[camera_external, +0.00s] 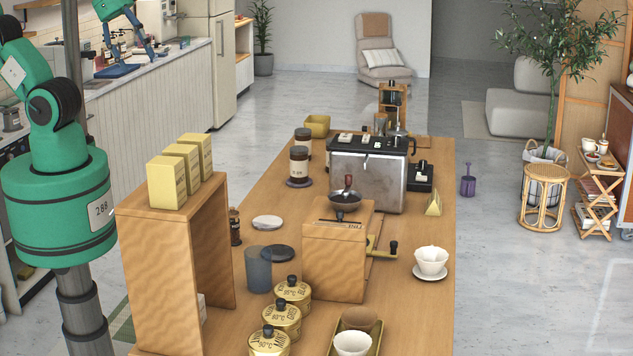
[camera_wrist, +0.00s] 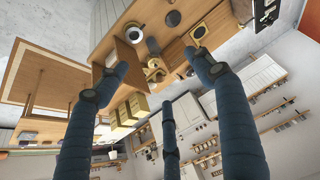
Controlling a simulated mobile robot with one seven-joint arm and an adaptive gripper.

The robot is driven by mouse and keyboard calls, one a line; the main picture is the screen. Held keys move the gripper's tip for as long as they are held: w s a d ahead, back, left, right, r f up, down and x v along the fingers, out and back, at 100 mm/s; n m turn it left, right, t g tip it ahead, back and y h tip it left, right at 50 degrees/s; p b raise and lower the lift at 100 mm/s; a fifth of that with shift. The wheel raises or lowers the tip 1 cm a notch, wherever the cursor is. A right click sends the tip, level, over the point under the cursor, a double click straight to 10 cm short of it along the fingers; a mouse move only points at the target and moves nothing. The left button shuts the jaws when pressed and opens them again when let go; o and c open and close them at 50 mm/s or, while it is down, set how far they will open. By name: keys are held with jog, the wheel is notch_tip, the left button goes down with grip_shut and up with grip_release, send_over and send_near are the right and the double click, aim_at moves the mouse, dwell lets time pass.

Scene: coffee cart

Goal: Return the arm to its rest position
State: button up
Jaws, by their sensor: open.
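My green arm (camera_external: 56,200) stands at the left of the external view, beside the wooden coffee cart (camera_external: 400,290). In the wrist view my gripper (camera_wrist: 158,72) has three dark blue fingers spread apart with nothing between them. Its fingers point toward the cart top, which shows tilted beyond them. No finger visibly touches anything. In the external view a green and blue shape (camera_external: 122,45) shows by the back counter; I cannot tell whether it is part of my arm.
A wooden stand (camera_external: 150,260) with yellow boxes (camera_external: 180,170) on top is close to my arm. Gold tins (camera_external: 282,320), a wooden grinder box (camera_external: 333,260), an espresso machine (camera_external: 365,180) and a white cup (camera_external: 431,262) stand on the cart.

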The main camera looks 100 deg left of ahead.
notch_tip(320, 180, down, 14)
jog(key=b, duration=1.3)
jog(key=shift+f+b, duration=0.25)
jog(key=shift+b, duration=0.1)
